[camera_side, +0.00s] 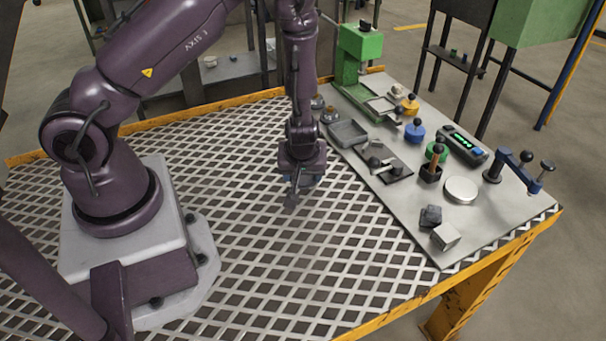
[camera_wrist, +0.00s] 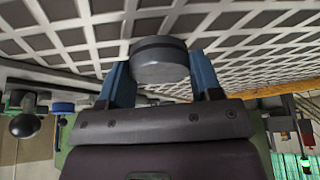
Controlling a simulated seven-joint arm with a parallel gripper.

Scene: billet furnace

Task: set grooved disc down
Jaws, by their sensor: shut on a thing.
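My gripper (camera_side: 295,188) points down over the perforated table top (camera_side: 240,245), left of the grey board. In the wrist view its two blue fingers (camera_wrist: 160,72) are shut on the grooved disc (camera_wrist: 160,64), a grey metal disc with a dark band around its side. The disc is gripped by its rim between the fingers. In the side view the disc is small and hard to make out at the fingertips. I cannot tell how far it is above the table.
The grey board (camera_side: 400,215) at the right carries a green press (camera_side: 360,55), a shallow grey tray (camera_side: 347,133), a display box (camera_side: 463,145), a pale round plate (camera_side: 461,189), a blue clamp (camera_side: 520,170) and a metal block (camera_side: 445,236). The table below and in front of the gripper is clear.

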